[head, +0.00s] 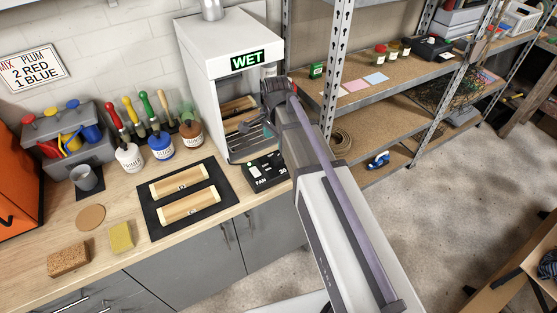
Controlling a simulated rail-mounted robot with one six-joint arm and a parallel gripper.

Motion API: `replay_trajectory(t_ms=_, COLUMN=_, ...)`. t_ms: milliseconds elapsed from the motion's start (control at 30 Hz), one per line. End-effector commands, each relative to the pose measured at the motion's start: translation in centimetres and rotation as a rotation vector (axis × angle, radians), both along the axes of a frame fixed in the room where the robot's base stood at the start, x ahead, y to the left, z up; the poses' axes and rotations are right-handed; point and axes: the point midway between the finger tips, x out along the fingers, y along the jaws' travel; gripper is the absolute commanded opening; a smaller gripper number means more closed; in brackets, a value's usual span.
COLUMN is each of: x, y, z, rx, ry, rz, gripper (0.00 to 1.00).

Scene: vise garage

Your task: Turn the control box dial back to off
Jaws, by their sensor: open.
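The control box (265,180) is a small black box on the bench, at the front right corner of the white cabinet. It carries white lettering reading "FAN" and "30" and a small pale green spot. Its dial is too small to make out, so its setting cannot be read. My gripper (256,126) is open, above and behind the box, in front of the cabinet's opening. It appears apart from the box. My arm passes close by the box's right side.
The white cabinet (207,91) has a lit green "WET" sign (247,61) and racks inside. A black mat (151,221) with two wooden pieces lies left of the box. Paint jars (130,158) stand behind it. Metal shelving (333,65) rises at right.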

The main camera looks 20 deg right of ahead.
Motion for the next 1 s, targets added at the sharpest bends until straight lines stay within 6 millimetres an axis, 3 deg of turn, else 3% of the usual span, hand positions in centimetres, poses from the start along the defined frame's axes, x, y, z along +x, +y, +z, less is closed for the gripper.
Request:
replay_trajectory(t_ms=33, x=0.0, y=0.0, z=-2.1, rx=0.0, ry=0.0, rz=0.0, gripper=0.65)
replay_trajectory(t_ms=200, x=0.0, y=0.0, z=-6.3, rx=0.0, ry=0.0, rz=0.001, gripper=0.65)
replay_trajectory(t_ms=367, x=0.0, y=0.0, z=-8.9, rx=0.0, ry=0.0, rz=0.001, gripper=0.65)
replay_trajectory(t_ms=700, x=0.0, y=0.0, z=-9.0, rx=0.0, ry=0.0, rz=0.002, gripper=0.64)
replay_trajectory(t_ms=1000, x=0.0, y=0.0, z=-9.0, rx=0.0, ry=0.0, rz=0.002, gripper=0.35)
